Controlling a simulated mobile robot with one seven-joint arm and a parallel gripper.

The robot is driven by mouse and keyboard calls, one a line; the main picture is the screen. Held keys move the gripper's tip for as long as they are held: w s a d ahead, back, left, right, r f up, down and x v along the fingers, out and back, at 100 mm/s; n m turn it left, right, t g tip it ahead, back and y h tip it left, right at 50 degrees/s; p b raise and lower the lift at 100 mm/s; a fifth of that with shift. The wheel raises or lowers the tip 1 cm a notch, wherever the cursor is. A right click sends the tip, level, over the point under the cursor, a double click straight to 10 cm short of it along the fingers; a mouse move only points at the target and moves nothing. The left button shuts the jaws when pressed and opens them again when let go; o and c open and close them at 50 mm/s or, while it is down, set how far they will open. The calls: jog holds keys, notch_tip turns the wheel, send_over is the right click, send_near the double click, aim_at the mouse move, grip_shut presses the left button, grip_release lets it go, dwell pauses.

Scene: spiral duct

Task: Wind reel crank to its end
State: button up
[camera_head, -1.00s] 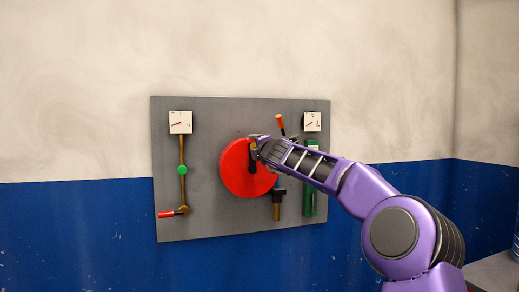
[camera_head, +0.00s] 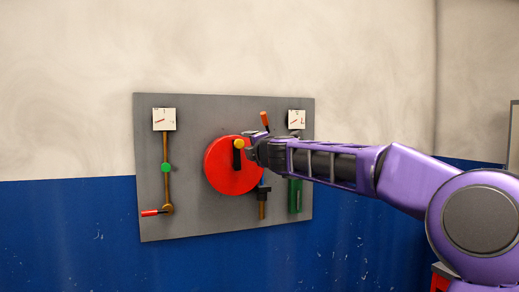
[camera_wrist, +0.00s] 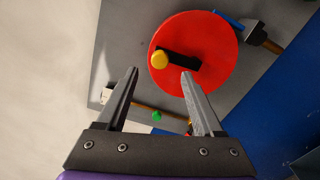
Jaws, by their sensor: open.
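The reel is a red disc (camera_head: 228,178) on a grey wall panel. Its crank is a short black arm (camera_head: 237,158) with a yellow knob (camera_head: 239,143) at the top of it in the head view. In the wrist view the knob (camera_wrist: 159,60) sits left of the middle of the disc (camera_wrist: 212,38), on the black arm (camera_wrist: 182,62). My gripper (camera_wrist: 158,72) is open, with its two fingers apart and the knob ahead of the gap between them. In the head view my gripper (camera_head: 251,150) is just right of the knob and hides part of the disc's right edge.
The grey panel (camera_head: 205,222) also carries two white dials (camera_head: 164,119), a rod with a green bead (camera_head: 166,168), a red-handled lever (camera_head: 152,212), an orange-handled lever (camera_head: 264,118), a blue-and-brown handle (camera_head: 262,205) and a green part (camera_head: 295,196). Bare wall lies left.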

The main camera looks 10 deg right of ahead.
jog(key=s+d, duration=0.1)
jog(key=s, duration=0.6)
jog(key=shift+s+d, duration=0.25)
jog(key=shift+s, duration=0.15)
